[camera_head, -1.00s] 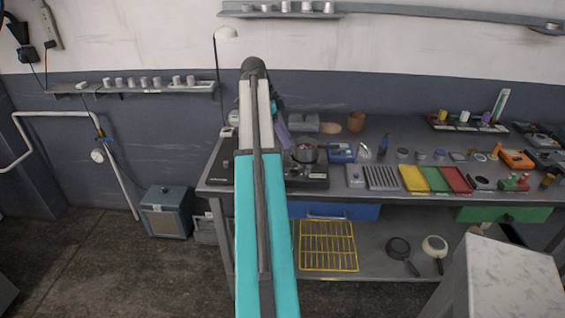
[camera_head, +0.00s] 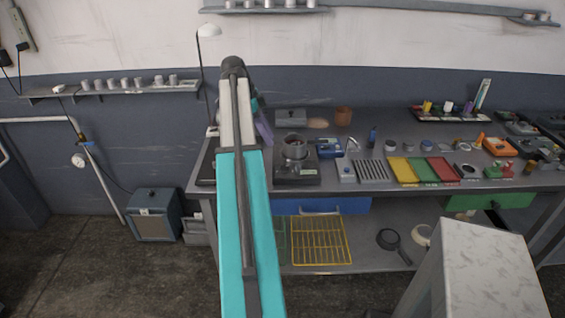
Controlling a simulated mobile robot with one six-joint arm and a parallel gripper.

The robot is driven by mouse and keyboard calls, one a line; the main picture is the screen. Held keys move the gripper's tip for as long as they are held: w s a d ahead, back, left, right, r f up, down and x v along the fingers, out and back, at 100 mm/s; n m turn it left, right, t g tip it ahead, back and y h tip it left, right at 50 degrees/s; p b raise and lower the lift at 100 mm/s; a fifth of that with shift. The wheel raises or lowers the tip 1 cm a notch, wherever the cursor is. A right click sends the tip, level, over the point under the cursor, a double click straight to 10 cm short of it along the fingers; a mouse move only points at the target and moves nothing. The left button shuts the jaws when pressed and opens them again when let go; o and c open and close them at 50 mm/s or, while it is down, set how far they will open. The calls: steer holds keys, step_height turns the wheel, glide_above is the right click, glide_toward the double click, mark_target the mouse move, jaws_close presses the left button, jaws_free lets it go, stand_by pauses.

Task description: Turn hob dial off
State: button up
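The hob (camera_head: 297,171) is a dark flat unit near the left end of the workbench. A small metal pan (camera_head: 294,146) stands on top of it. The hob's front face shows, but its dial is too small to make out. My teal and grey arm rises in front of the bench, left of the hob. My gripper is hidden behind the arm, so I cannot see whether it touches anything.
A blue device (camera_head: 329,149) and a grey ribbed rack (camera_head: 373,171) stand right of the hob, then yellow, green and red trays. A yellow wire rack (camera_head: 320,240) and a dark pan (camera_head: 388,239) are on the lower shelf. A marble-topped block (camera_head: 490,260) stands front right.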

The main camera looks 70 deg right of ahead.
mark_target(284, 166)
steer(key=shift+p+x, duration=1.7)
steer(key=shift+x, duration=4.75)
jaws_close()
